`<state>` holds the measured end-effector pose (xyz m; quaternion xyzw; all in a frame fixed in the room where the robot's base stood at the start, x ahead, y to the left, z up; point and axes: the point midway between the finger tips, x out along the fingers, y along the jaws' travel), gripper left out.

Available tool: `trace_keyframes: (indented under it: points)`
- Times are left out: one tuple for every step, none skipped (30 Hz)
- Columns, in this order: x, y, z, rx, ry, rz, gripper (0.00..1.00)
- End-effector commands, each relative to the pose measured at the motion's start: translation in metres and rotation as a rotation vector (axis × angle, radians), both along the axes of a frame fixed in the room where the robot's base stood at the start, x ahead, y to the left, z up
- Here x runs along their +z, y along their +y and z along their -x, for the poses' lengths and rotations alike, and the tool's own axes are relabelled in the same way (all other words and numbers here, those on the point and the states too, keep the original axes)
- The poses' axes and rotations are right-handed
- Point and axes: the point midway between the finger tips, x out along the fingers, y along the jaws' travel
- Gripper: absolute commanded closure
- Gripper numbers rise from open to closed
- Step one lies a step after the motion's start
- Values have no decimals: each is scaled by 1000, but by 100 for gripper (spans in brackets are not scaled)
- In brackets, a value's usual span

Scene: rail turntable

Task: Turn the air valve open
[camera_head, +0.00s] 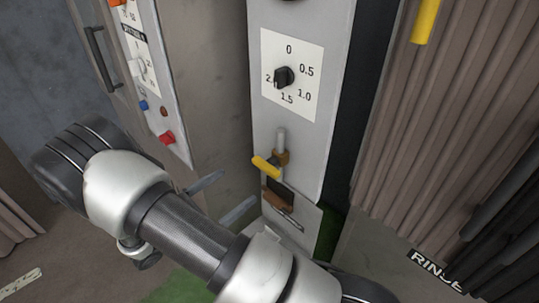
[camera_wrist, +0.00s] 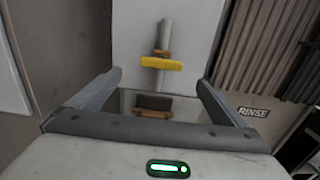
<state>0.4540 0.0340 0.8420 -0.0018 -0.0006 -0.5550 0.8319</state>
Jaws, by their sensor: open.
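The air valve has a yellow handle (camera_head: 265,166) and a brass body (camera_head: 281,157) on a grey vertical pipe, low on a light grey panel. In the wrist view the yellow handle (camera_wrist: 161,63) lies crosswise to the pipe (camera_wrist: 164,34), ahead of my gripper and centred between its fingers. My gripper (camera_head: 222,196) is open and empty, to the lower left of the valve in the head view. Its two fingers also show in the wrist view (camera_wrist: 158,88), spread apart and not touching the handle.
A black dial (camera_head: 284,76) on a numbered plate sits above the valve. A dark block with a brown lower part (camera_head: 278,196) is below it. A control panel with a red button (camera_head: 167,138) stands left. A ribbed brown curtain (camera_head: 440,120) hangs right, near a RINSE sign (camera_head: 436,257).

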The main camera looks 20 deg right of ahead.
Motion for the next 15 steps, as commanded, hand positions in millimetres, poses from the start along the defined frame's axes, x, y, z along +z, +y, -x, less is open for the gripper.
trace_keyframes:
  points:
    - [0, -6, -2, -3, 0, 1, 3]
    - [0, -10, -3, -4, 0, 1, 3]
    - [0, -15, -5, -6, 0, 1, 3]
    - [0, -20, -7, -7, -1, 1, 3]
    - [0, -26, -9, -7, -1, 1, 3]
    - [0, -33, -12, -7, -1, -1, 3]
    - [0, -39, -14, -8, -1, -1, 3]
    - [0, -46, -17, -8, -1, 0, 3]
    - [0, -54, -20, -9, 0, 0, 3]
    - [0, -60, -23, -8, 0, -1, 3]
    - [0, -66, -25, -9, -1, -1, 3]
    - [0, -74, -29, -8, -1, -1, 3]
    - [0, -81, -31, -9, -1, -1, 3]
    - [0, -87, -33, -10, -1, -3, 3]
    - [0, -95, -37, -9, -2, -2, 3]
